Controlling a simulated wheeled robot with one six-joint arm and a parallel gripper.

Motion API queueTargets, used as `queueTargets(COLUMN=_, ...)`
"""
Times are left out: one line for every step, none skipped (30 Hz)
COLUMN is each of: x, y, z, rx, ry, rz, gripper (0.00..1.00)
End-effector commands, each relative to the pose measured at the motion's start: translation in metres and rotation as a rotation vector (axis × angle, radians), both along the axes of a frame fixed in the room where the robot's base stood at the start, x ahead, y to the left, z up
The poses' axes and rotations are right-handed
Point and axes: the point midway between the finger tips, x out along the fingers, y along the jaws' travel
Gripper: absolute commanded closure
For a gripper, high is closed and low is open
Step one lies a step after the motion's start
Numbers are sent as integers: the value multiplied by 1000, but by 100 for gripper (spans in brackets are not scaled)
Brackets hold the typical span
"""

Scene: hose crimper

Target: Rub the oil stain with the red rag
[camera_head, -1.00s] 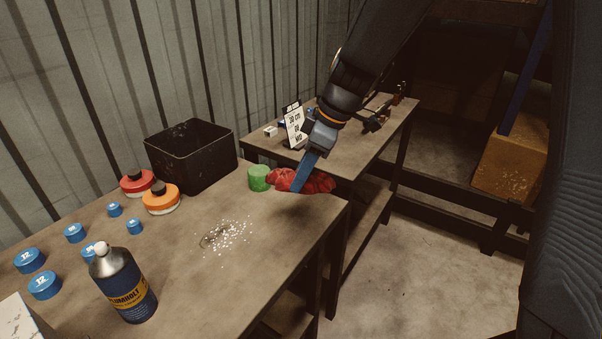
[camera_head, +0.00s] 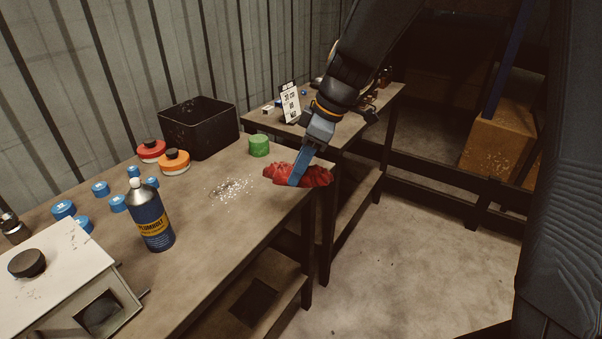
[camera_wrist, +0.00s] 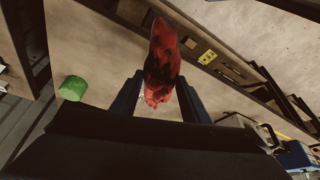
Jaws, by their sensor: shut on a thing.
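The crumpled red rag (camera_head: 318,176) is between the blue fingers of my gripper (camera_head: 298,180), at the right edge of the near workbench in the head view. My gripper is shut on it. In the wrist view, the rag (camera_wrist: 163,55) sticks out beyond the fingers over the bench top. I cannot tell whether it touches the bench. The oil stain (camera_head: 222,191) is a dark patch on the bench, left of the rag and apart from it. White granules are scattered over and beside the stain.
A green cylinder (camera_head: 259,145) stands behind the rag. A black bin (camera_head: 200,130), a red-topped tin (camera_head: 150,151) and an orange-topped tin (camera_head: 174,163) stand at the back. A dark blue bottle (camera_head: 151,220), several blue caps and a white box (camera_head: 60,275) are left. Bench around the stain is clear.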

Motion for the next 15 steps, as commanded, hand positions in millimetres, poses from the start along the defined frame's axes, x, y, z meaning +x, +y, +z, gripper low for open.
queueTargets(x=0, y=-5, z=-5, rx=-1, ry=1, rz=-38, gripper=76)
queueTargets(x=0, y=-8, z=-7, rx=-1, ry=1, rz=-62, gripper=76)
queueTargets(x=0, y=-11, z=-10, rx=-1, ry=0, rz=-92, gripper=76)
queueTargets(x=0, y=-13, z=-12, rx=-1, ry=1, rz=-115, gripper=76)
queueTargets(x=0, y=-15, z=-15, rx=-1, ry=1, rz=-141, gripper=76)
queueTargets(x=1, y=-19, z=-19, rx=-1, ry=2, rz=-177, gripper=76)
queueTargets(x=1, y=-22, z=-21, rx=-1, ry=1, rz=-203, gripper=76)
queueTargets(x=1, y=-25, z=-24, rx=0, ry=2, rz=-230, gripper=76)
queueTargets(x=2, y=-30, z=-28, rx=-1, ry=1, rz=-272, gripper=76)
queueTargets(x=2, y=-34, z=-31, rx=-1, ry=2, rz=-305, gripper=76)
queueTargets(x=2, y=-37, z=-35, rx=0, ry=3, rz=-338, gripper=76)
queueTargets(x=3, y=-43, z=-39, rx=-1, ry=2, rz=-386, gripper=76)
queueTargets(x=3, y=-47, z=-43, rx=-1, ry=1, rz=-423, gripper=76)
queueTargets(x=4, y=-52, z=-47, rx=0, ry=3, rz=-461, gripper=76)
queueTargets(x=4, y=-58, z=-52, rx=0, ry=3, rz=-512, gripper=76)
